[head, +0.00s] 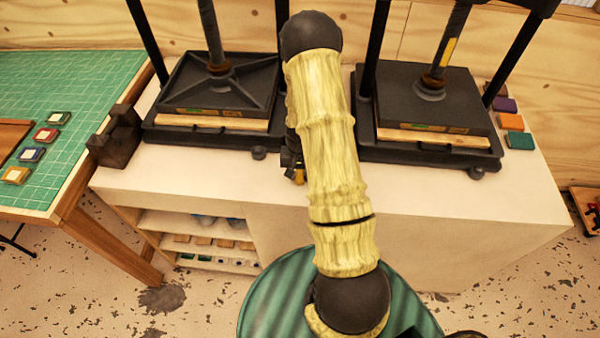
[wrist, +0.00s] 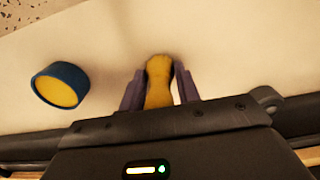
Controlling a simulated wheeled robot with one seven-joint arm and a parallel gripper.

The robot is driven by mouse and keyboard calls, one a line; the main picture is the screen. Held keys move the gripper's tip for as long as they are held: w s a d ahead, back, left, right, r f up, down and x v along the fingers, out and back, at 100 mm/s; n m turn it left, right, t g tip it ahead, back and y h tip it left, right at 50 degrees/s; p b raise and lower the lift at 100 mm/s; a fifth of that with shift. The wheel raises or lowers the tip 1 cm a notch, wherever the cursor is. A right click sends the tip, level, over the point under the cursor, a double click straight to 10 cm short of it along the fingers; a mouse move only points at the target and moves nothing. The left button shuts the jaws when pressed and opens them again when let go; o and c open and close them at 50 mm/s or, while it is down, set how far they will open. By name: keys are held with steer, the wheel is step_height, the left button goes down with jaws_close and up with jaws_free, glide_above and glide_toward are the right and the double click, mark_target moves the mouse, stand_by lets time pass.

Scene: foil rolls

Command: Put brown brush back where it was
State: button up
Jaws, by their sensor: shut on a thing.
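In the wrist view my gripper (wrist: 159,80) is shut on a yellow-brown, rounded piece that I take to be the brown brush (wrist: 159,88). It sits between the two purple fingers, its rounded end showing above the pale bench top. The rest of it is hidden by the gripper body, and I cannot tell whether it touches the bench. In the head view my arm hides most of the gripper (head: 294,165), which is over the bench between the two presses.
A round blue-rimmed, yellow-faced thing (wrist: 60,86) is on the bench left of the fingers. Black presses stand left (head: 215,95) and right (head: 430,110) on the white bench (head: 440,200). A dark metal block (head: 115,140) stands at its left end. A green-matted table (head: 60,85) is further left.

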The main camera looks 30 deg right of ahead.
steer(key=o, duration=1)
steer(key=shift+r, duration=0.1)
step_height(320, 180, up, 12)
steer(key=b, duration=0.3)
steer(key=shift+a, duration=0.1)
steer(key=s+a+r+n+t, duration=0.1)
steer(key=s+a+r+n, duration=0.1)
steer(key=s+a+r, duration=0.1)
steer(key=s+a+r+n, duration=0.2)
steer(key=s+a+r, duration=0.1)
steer(key=s+a, duration=0.2)
steer(key=s+a+r+n+t, duration=0.1)
steer(key=s+a+r+n, duration=0.1)
steer(key=s+a+r, duration=0.1)
steer(key=shift+s+a+n+t, duration=0.2)
steer(key=shift+s+a, duration=0.15)
steer(key=shift+a, duration=0.25)
steer(key=shift+s+a+n+t, duration=0.1)
steer(key=shift+s+a+n, duration=0.1)
steer(key=shift+s+a, duration=0.25)
